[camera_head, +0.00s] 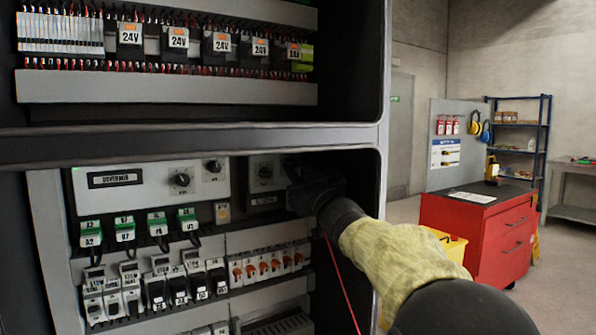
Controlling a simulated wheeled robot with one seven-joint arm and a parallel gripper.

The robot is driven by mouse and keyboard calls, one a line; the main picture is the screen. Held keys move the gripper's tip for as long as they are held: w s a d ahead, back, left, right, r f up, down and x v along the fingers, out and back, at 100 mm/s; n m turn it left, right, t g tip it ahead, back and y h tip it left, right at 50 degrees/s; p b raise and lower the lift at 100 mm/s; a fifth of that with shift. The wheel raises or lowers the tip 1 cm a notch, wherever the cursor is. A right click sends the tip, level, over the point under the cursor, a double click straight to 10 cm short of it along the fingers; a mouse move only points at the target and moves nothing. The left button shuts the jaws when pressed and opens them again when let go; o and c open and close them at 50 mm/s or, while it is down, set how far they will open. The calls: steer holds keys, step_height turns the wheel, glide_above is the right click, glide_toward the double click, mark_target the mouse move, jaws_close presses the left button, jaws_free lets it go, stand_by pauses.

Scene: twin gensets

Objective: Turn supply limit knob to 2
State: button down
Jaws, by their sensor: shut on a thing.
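My gripper (302,178) is dark and reaches into the lower cabinet bay from the right. It is shut on a control at the right part of the grey panel (265,188), taken as the supply limit knob. The gripper and the shadow hide that knob, its scale and its pointer. A black knob (265,171) shows just left of my gripper on the same panel. Two more black knobs, a larger one (182,180) and a smaller one (213,166), sit on the governor panel (135,187) further left. Their small labels are too small to read.
Green terminal blocks (157,224), breakers (178,286) and orange switches (262,268) fill the rows below. The cabinet's right edge (383,200) is close to my arm. A thin red wire (340,280) hangs below it. A red tool cabinet (480,235) stands at right.

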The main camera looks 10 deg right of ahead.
steer(key=c, duration=1.3)
jaws_free()
steer(key=shift+m, duration=0.3)
steer(key=m+h, duration=0.1)
steer(key=m+h+p, duration=0.1)
steer(key=m, duration=0.1)
steer(key=shift+a+r+m+t, duration=0.15)
steer(key=shift+a+m+t, duration=0.05)
steer(key=shift+m+t, duration=0.1)
steer(key=m+h+p, duration=0.1)
steer(key=m, duration=0.1)
steer(key=m+h+p, duration=0.2)
steer(key=m, duration=0.1)
steer(key=shift+s+a+r+m, duration=0.1)
steer(key=shift+a+r+m, duration=0.05)
steer(key=shift+r+m, duration=0.15)
steer(key=b+v, duration=0.2)
steer(key=v, duration=1.5)
steer(key=shift+w+f+g+h+p, duration=0.15)
steer(key=shift+f+g+h, duration=0.3)
steer(key=shift+f+g, duration=2)
steer(key=shift+w+f+g+h+p, duration=0.15)
steer(key=shift+f+g+h, duration=0.3)
steer(key=shift+f, duration=4)
steer(key=shift+w+f+g+h+p, duration=0.15)
steer(key=shift+f+g+h, duration=0.25)
steer(key=shift+f+g, duration=2.1)
steer(key=shift+s+f+t, duration=0.15)
steer(key=shift+f+t, duration=0.75)
steer(key=shift+f, duration=0.1)
